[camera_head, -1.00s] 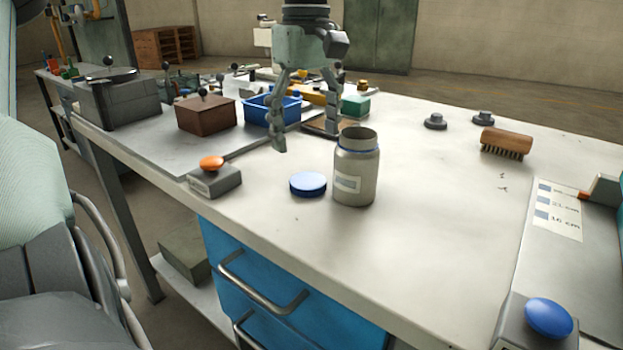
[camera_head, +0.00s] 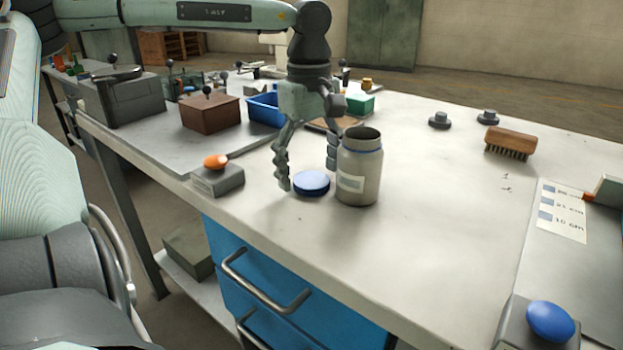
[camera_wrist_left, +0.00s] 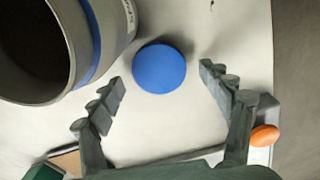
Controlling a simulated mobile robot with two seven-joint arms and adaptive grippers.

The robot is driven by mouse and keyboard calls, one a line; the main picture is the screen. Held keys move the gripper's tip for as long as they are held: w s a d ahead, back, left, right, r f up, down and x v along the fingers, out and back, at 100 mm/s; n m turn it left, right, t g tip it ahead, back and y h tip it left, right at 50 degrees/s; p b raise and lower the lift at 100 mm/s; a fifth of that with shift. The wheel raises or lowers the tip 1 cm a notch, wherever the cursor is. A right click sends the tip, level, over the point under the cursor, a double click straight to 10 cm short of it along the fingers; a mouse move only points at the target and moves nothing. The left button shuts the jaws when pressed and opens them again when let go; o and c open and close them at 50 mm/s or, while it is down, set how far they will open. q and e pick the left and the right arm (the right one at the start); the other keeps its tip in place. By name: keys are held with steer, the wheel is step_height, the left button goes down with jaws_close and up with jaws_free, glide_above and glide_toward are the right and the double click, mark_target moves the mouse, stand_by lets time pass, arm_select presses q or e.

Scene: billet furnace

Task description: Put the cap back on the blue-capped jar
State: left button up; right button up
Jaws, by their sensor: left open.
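The blue cap (camera_head: 312,182) lies flat on the table, just left of the jar. The grey jar (camera_head: 359,172) stands upright and uncapped, with a blue ring below its mouth and a pale label. My left gripper (camera_head: 308,178) is open and points down over the cap, one finger left of it and one behind it beside the jar. In the left wrist view the cap (camera_wrist_left: 159,69) is centred just beyond the open fingertips (camera_wrist_left: 162,78), and the open jar (camera_wrist_left: 85,45) is at the upper left, close to one finger. My right gripper is not in view.
A grey box with an orange button (camera_head: 217,178) stands to the left. A brown box (camera_head: 210,114) and a blue bin (camera_head: 264,108) stand behind. A wooden brush (camera_head: 509,142) and a blue button (camera_head: 550,321) are on the right. The table right of the jar is clear.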

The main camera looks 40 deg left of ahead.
mark_target(304, 178)
arm_select(q)
steer(key=shift+f, duration=0.1)
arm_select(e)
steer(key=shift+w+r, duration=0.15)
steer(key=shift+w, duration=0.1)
arm_select(q)
steer(key=shift+c, duration=0.6)
steer(key=c, duration=0.7)
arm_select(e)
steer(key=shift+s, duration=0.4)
